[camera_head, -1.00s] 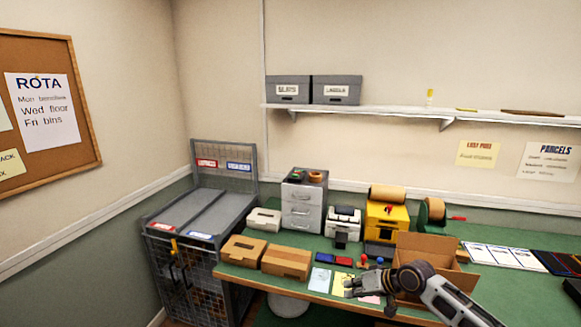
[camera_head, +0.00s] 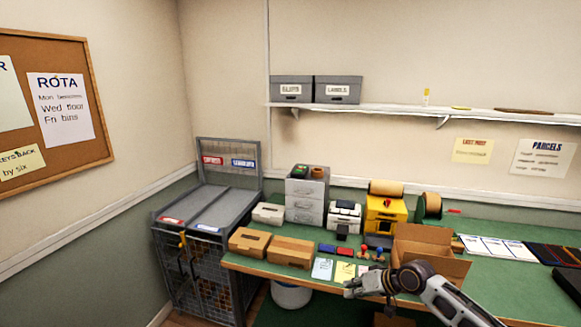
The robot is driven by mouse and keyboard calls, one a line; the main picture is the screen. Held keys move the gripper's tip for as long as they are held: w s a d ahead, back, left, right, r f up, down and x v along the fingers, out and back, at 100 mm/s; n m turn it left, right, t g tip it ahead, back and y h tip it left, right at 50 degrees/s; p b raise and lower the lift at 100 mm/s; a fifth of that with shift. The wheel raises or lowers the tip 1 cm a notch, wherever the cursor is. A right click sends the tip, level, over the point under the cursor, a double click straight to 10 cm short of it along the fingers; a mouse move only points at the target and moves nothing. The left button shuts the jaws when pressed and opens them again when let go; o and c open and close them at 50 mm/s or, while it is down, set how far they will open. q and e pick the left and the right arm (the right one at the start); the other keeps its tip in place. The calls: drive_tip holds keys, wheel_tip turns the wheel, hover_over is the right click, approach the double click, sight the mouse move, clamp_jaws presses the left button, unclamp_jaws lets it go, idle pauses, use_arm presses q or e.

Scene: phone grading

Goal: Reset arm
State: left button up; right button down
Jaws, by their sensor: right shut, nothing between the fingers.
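My right gripper (camera_head: 353,288) is shut and empty. Its arm comes in from the lower right and reaches over the front edge of the green bench (camera_head: 490,290), just in front of the paper cards. An open cardboard box (camera_head: 425,236) stands on the bench behind my right wrist, partly hidden by it. My left gripper is not in the head view.
Coloured cards (camera_head: 322,268) lie near the bench's front edge. Two brown boxes (camera_head: 290,252) sit at its left end, with a drawer unit (camera_head: 304,203) and a yellow machine (camera_head: 385,210) behind. A wire cage (camera_head: 205,260) stands left of the bench.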

drive_tip(key=shift+s, duration=0.1)
drive_tip(key=d+f+m+h+b, duration=0.1)
drive_tip(key=d+f, duration=0.3)
drive_tip(key=f, duration=0.6)
drive_tip(key=d+f+m+h, duration=0.1)
drive_tip(key=d+f+h, duration=0.15)
drive_tip(key=f, duration=0.75)
drive_tip(key=s+d+f+h, duration=0.1)
drive_tip(key=s+d+f, duration=0.1)
drive_tip(key=s+f, duration=0.35)
drive_tip(key=s+d+f+b, duration=0.1)
drive_tip(key=s+d+f, duration=0.1)
drive_tip(key=f, duration=0.7)
drive_tip(key=s+d+f+h, duration=0.1)
drive_tip(key=s+d+f, duration=0.1)
drive_tip(key=s+f, duration=0.35)
drive_tip(key=s+f+n+g+h+b, duration=0.1)
drive_tip(key=s+f+g, duration=0.2)
drive_tip(key=s+f, duration=1.5)
drive_tip(key=s+a+f, duration=0.1)
drive_tip(key=s+f, duration=0.1)
drive_tip(key=s, duration=0.6)
drive_tip(key=s+a+f+n+g, duration=0.1)
drive_tip(key=s+a+f, duration=0.1)
drive_tip(key=s, duration=0.6)
drive_tip(key=s+a+f+n+g+b, duration=0.1)
drive_tip(key=s+a+f, duration=0.1)
drive_tip(key=s, duration=0.6)
drive_tip(key=shift+s+f, duration=0.25)
drive_tip(key=shift+s, duration=0.1)
